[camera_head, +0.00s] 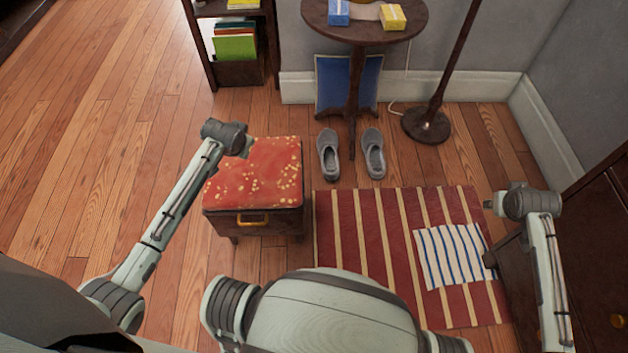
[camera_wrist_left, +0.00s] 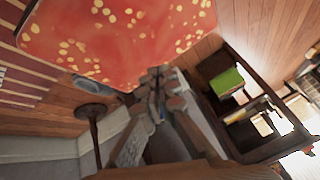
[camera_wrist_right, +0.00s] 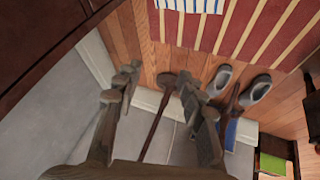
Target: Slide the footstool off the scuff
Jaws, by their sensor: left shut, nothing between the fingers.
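The footstool (camera_head: 253,175) has a red cushioned top with yellow spots, dark wooden sides and a brass handle (camera_head: 253,220) on its near face. It stands upright on the wooden floor, left of the striped rug. My left gripper (camera_wrist_left: 156,82) is shut and empty at the far left part of the footstool's top; I cannot tell if it touches. The red top (camera_wrist_left: 110,35) fills the upper part of the left wrist view. My right gripper (camera_wrist_right: 157,82) is open and empty, over on the right side, away from the footstool. I see no scuff on the visible floor.
The red striped rug (camera_head: 345,230) lies right of the footstool, with a striped cloth (camera_head: 452,255) on it. Grey slippers (camera_head: 328,153), a round table (camera_head: 365,28), a lamp base (camera_head: 427,125) and a bookcase (camera_head: 240,85) stand behind. The floor to the left is clear.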

